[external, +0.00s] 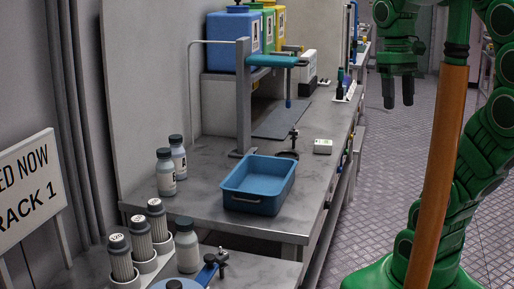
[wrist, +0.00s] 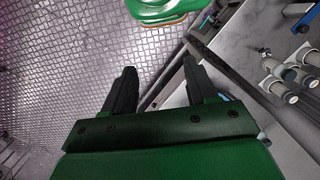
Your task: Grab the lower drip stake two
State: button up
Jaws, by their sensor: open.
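My gripper (external: 398,92) is open and empty, fingers pointing down, at the upper right of the external view. It hangs over the aisle floor, well clear of the bench. In the wrist view its two dark fingers (wrist: 158,72) are apart with nothing between them. I cannot pick out the lower drip stake two for certain in either view. Small upright blue and dark items (external: 341,84) stand in a white holder at the bench's far right edge, too small to identify.
A grey bench (external: 215,205) carries a blue tray (external: 240,196), white bottles (external: 165,178) and a blue-armed stand (external: 243,110). Capped cylinders (external: 119,262) stand in front. Blue, green and yellow containers (external: 228,45) sit behind. The metal-plate floor (external: 385,150) beside the bench is clear.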

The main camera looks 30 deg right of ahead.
jog(key=w+a+r+m+t+y, duration=0.2)
jog(key=w+r+m+y, duration=0.3)
jog(key=w, duration=1.4)
jog(key=w+a+m+t+y, duration=0.25)
jog(key=w+m, duration=0.45)
jog(key=w, duration=1.3)
jog(key=m+t+y, duration=0.2)
jog(key=m+t, duration=0.5)
jog(key=m, duration=0.9)
send_over(298, 131)
jog(key=s+d, duration=0.2)
jog(key=s, duration=0.1)
notch_tip(298, 131, down, 5)
jog(key=shift+t, duration=0.25)
notch_tip(298, 131, down, 32)
jog(key=shift+w+r, duration=0.15)
jog(key=shift+r, duration=0.05)
jog(key=shift+h+x, duration=0.25)
jog(key=shift+x, duration=1.05)
jog(key=shift+w+a+f, duration=0.3)
jog(key=shift+w+f, duration=0.2)
jog(key=shift+f, duration=0.2)
jog(key=x, duration=0.2)
jog(key=shift+w+a+f, duration=0.1)
jog(key=shift+w+f, duration=0.15)
jog(key=shift+w+a+f, duration=0.1)
jog(key=shift+w+a, duration=0.15)
jog(key=shift+w, duration=0.05)
